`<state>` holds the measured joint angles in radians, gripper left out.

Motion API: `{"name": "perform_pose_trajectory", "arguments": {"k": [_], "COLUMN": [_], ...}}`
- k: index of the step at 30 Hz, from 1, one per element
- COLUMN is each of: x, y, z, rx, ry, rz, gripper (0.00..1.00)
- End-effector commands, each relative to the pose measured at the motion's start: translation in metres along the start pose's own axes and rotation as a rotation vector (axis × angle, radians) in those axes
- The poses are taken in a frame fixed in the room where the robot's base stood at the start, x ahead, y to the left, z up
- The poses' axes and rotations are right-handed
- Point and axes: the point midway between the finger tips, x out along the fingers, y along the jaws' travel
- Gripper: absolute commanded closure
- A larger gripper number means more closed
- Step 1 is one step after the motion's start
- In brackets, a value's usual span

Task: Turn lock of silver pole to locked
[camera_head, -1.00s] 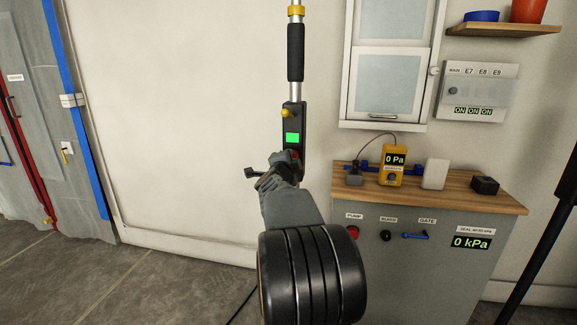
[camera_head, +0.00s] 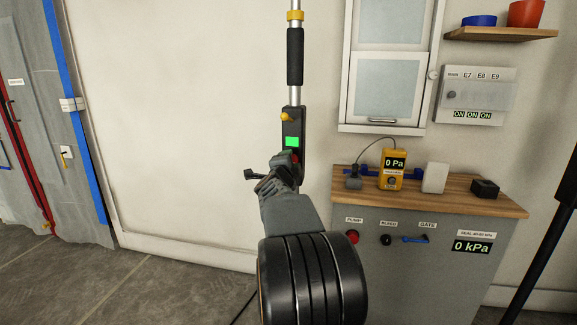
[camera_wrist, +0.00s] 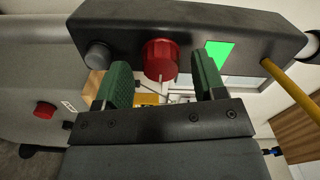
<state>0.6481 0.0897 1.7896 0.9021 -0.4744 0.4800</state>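The silver pole (camera_head: 294,95) stands upright in front of the wall, with a black sleeve (camera_head: 295,56) and a yellow collar (camera_head: 295,15) near the top of the view. My gripper (camera_head: 287,163) is at the box's lower part. In the wrist view, my gripper (camera_wrist: 163,82) is open, its two green fingers apart. A red knob (camera_wrist: 160,58) on the box shows between them; contact cannot be told. A grey knob (camera_wrist: 97,54) is left of the fingers.
A cabinet with a wooden top (camera_head: 450,193) stands at the right, carrying a yellow meter (camera_head: 391,182) reading 0 Pa. A dark pole (camera_head: 550,240) slants at the far right. A yellow rod (camera_wrist: 292,88) sticks out of the box in the wrist view.

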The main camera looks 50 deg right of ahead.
Motion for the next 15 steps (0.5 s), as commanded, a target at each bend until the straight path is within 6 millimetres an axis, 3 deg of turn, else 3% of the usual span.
{"name": "perform_pose_trajectory", "arguments": {"k": [8, 15], "x": [-0.002, -0.033], "y": [-0.001, -0.003], "z": [0.001, 0.000], "rx": [-0.001, -0.001], "ry": [-0.001, -0.002], "rz": [-0.001, -0.003], "gripper": [0.35, 0.35]}}
